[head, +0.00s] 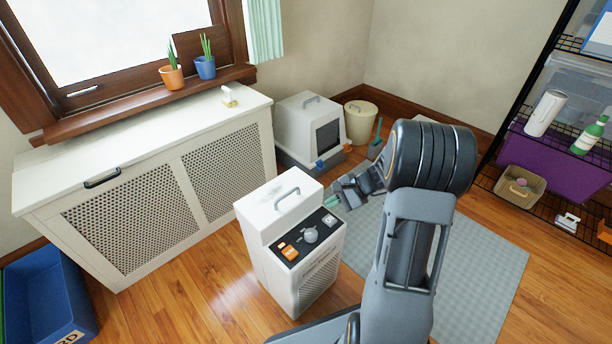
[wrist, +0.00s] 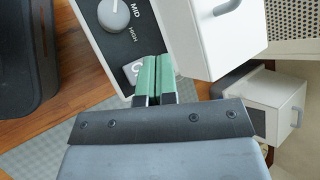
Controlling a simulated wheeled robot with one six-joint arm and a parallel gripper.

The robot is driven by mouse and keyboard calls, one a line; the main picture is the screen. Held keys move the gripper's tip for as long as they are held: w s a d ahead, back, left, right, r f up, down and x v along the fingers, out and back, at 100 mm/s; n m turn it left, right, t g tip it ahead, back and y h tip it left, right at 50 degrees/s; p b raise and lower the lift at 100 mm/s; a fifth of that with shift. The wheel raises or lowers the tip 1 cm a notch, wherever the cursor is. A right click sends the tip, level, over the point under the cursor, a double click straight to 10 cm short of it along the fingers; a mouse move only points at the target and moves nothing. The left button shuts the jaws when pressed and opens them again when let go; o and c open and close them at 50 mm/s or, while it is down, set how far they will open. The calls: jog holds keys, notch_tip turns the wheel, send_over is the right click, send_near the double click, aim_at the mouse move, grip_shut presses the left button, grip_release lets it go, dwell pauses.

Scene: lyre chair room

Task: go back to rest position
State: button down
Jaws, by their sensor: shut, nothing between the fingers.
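My gripper (head: 332,201) is at the right side of a white appliance (head: 268,217) with a top handle, in the head view. In the wrist view my gripper (wrist: 154,78) has its two green fingertips together with nothing between them. The fingertips overlap the edge of the appliance's dark control panel (wrist: 121,40), near a light square button (wrist: 132,71); I cannot tell whether they touch it. The panel also carries a grey knob (wrist: 114,14) marked MID and HIGH. In the head view an orange switch (head: 289,252) shows on the panel.
A white radiator cover (head: 150,165) stands left under the window, with a blue bin (head: 45,296) in front. A grey-white litter box (head: 312,128) and a beige bin (head: 360,121) stand behind. A wire shelf (head: 540,152) is at right. A grey mat (head: 475,270) covers the floor beneath my arm.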

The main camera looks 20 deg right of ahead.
jog(key=s+a+r+n+h+p, duration=0.2)
jog(key=s+a+r+n+p, duration=0.1)
jog(key=r+p, duration=0.8)
jog(key=s+a+r+n+h+p, duration=0.3)
jog(key=s+r+n+p, duration=0.3)
jog(key=r+p, duration=0.6)
jog(key=s+a+r+n+h+p, duration=0.3)
jog(key=r+p, duration=0.9)
jog(key=r, duration=1.2)
jog(key=s+a+n, duration=0.1)
jog(key=s+n, duration=0.1)
jog(key=s, duration=0.1)
jog(key=shift+s+r, duration=0.3)
jog(key=shift+r, duration=0.05)
